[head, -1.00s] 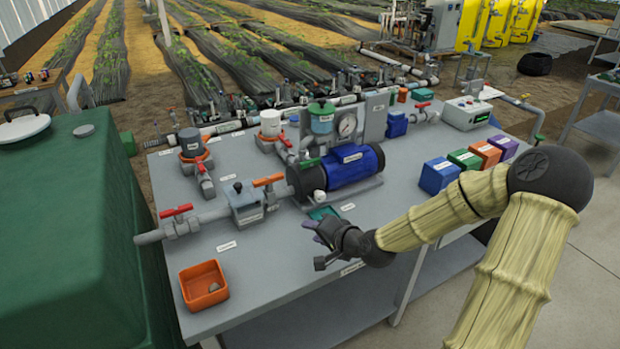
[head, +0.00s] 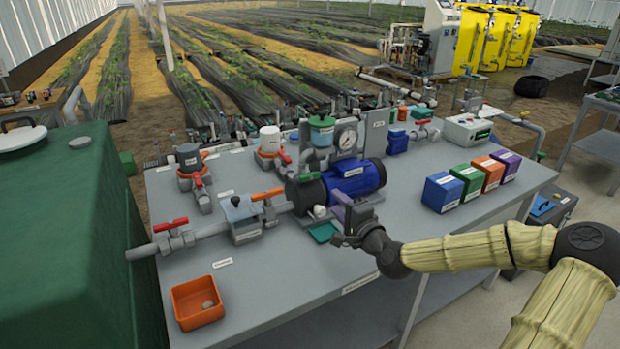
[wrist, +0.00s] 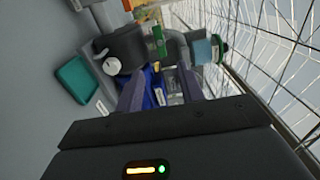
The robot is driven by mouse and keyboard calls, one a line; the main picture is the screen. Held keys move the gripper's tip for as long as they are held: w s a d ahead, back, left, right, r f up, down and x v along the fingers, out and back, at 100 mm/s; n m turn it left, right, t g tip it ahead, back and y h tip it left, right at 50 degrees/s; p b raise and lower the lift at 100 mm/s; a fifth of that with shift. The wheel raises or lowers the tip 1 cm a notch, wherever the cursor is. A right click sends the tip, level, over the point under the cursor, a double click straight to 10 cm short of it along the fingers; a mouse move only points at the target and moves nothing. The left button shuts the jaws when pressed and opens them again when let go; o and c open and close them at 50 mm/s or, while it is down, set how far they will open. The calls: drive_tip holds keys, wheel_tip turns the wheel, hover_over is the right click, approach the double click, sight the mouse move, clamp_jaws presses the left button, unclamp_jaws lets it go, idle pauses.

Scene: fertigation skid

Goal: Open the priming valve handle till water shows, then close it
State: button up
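The blue and black pump (head: 352,177) lies on the grey bench. A small green handle (head: 308,178) sits at its left end, and it also shows in the wrist view (wrist: 158,40). The labels are too small to read, so I cannot tell for sure which handle is the priming valve's. An orange handle (head: 267,194) and a red handle (head: 171,224) sit on the pipe to the left. My gripper (head: 340,205) is in front of the pump, right of the green handle and apart from it. Its purple fingers (wrist: 160,88) are spread, with nothing between them.
A white knob (head: 319,211) is on the pump's front. A teal pad (head: 322,233) lies on the bench below my gripper. An orange tray (head: 198,303) stands at the front left. Several coloured boxes (head: 442,192) stand at the right. The bench's front middle is clear.

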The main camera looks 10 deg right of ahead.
sight(311, 178)
drive_tip(key=x, duration=1.5)
clamp_jaws()
